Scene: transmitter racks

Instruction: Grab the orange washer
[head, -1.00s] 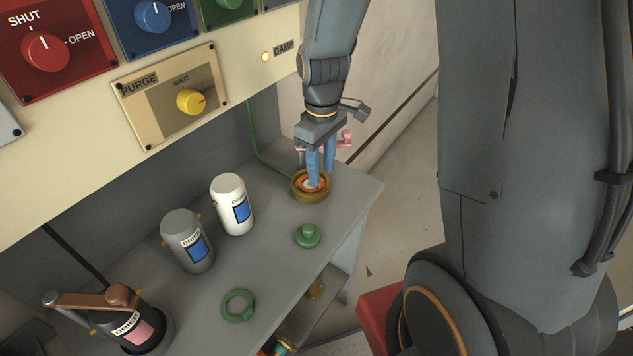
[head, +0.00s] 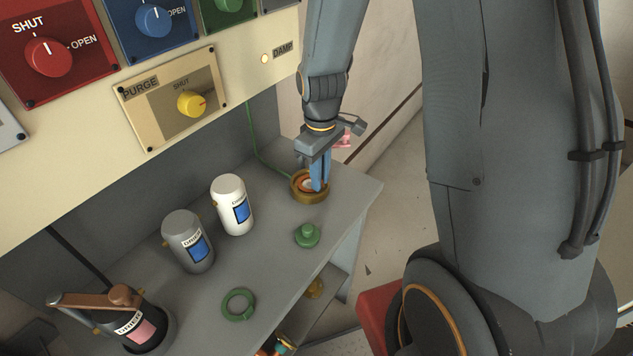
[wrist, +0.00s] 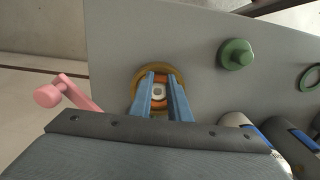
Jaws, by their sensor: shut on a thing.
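The orange washer (wrist: 159,104) sits inside a round brass cup (head: 310,198) at the far right end of the grey bench; a pale hexagonal piece shows in its middle. In the wrist view the cup's rim (wrist: 137,80) surrounds my fingertips. My gripper (head: 319,188) points down into the cup. Its two blue fingers (wrist: 162,80) are closed on the washer from both sides, and they partly hide it in both views. The washer is still within the cup, and I cannot tell whether it is lifted off the bottom.
A green knobbed piece (head: 307,236) and a green ring (head: 238,304) lie on the bench (head: 270,262). White (head: 230,190) and grey (head: 180,228) canisters stand left of them, with a black canister (head: 137,335) farther left. A pink handle (wrist: 50,95) is beside the bench end. The control panel is behind.

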